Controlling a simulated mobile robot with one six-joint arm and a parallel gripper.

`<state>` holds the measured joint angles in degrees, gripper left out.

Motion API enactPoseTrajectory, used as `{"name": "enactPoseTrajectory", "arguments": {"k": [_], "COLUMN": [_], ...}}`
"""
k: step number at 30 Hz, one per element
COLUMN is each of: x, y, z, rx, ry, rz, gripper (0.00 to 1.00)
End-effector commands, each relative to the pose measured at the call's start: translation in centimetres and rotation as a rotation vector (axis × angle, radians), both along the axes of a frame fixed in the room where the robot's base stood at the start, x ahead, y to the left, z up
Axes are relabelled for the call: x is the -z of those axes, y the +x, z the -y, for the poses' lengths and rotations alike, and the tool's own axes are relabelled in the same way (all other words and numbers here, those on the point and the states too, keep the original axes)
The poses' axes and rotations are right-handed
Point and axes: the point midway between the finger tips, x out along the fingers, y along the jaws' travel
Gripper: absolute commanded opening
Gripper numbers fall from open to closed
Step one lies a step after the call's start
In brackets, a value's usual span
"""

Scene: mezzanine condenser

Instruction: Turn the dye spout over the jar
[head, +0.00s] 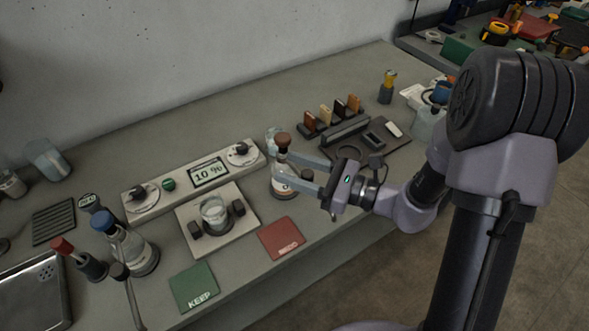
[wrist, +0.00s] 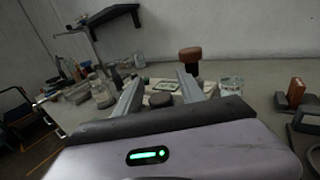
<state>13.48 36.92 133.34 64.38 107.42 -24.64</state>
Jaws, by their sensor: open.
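A clear jar (head: 214,213) stands on a pale square plate (head: 238,200) between black blocks. A labelled bottle (head: 284,190) with a tall brown top (head: 283,141) stands to its right; the brown top (wrist: 190,54) also shows in the wrist view behind the right finger. I cannot tell for sure which part is the dye spout. My gripper (head: 283,166) is open, with its fingers at the bottle. A dark round knob (head: 307,174) shows between the fingers, and also in the wrist view (wrist: 160,99). The fingers hide part of the bottle, and contact is unclear.
A control panel reading 10% (head: 210,173) lies behind the plate. A green KEEP card (head: 194,287) and a red card (head: 281,239) lie in front. Bottles, including a blue-capped one (head: 131,248), crowd the left. A rack of coloured blocks (head: 334,130) stands at the right.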

Motion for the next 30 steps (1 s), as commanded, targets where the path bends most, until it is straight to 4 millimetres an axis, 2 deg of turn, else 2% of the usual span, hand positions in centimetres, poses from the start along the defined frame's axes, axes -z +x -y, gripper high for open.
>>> {"name": "enactPoseTrajectory", "arguments": {"k": [7,14,30], "x": [-0.02,-0.01,0.02], "y": [0.04,0.04,0.02], "z": [-0.08,-0.06,-0.06], "rx": [0.000,0.000,0.000], "ry": [0.000,0.000,0.000], "rz": [0.000,0.000,0.000], "gripper": [0.47,0.02,0.00]}}
